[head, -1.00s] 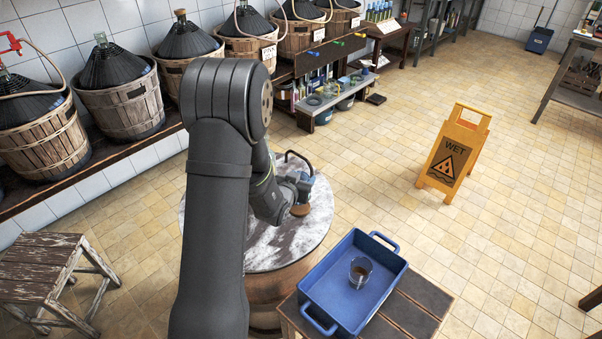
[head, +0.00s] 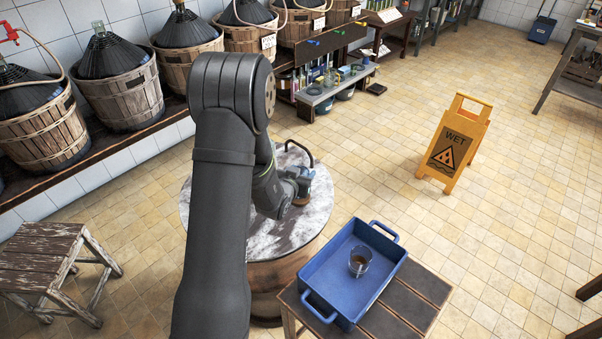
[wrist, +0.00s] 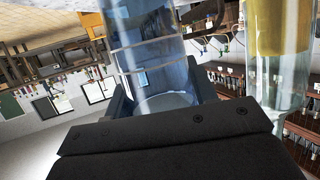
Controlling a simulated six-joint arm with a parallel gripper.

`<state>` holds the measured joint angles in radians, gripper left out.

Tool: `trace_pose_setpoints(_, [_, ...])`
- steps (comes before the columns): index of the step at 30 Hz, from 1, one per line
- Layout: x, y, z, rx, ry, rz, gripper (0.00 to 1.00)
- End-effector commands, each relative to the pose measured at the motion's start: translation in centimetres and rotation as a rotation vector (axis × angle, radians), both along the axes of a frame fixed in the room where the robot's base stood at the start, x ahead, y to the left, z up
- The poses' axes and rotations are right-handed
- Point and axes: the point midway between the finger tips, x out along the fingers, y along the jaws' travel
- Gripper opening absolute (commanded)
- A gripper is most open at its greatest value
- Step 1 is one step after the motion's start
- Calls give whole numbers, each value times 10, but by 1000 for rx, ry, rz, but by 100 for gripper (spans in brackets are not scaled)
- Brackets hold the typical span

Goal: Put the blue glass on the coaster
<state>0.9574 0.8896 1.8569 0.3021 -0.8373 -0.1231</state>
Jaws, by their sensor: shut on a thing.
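In the wrist view, a clear, blue-tinted glass (wrist: 148,62) stands between the two fingers of my gripper (wrist: 163,92), which is shut on it. In the head view, my gripper (head: 304,182) is over the right part of the round, marbled barrel top (head: 226,232). A small brown round thing (head: 301,202), perhaps the coaster, partly shows just below the gripper. My arm hides much of the barrel top. I cannot tell how far the glass is from the surface.
A vessel with yellow contents (wrist: 283,45) is close at right in the wrist view. A blue tray (head: 318,276) with a small glass of dark drink (head: 359,263) sits on a wooden table (head: 405,303) at front right. A black hoop (head: 299,146) rises behind the gripper.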

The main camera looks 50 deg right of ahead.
Motion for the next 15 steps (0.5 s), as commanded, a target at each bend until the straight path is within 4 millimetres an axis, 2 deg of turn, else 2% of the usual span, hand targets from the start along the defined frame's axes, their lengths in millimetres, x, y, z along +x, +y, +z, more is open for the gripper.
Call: trace_pose_setpoints(15, [0,0,-9,0,0,0,25])
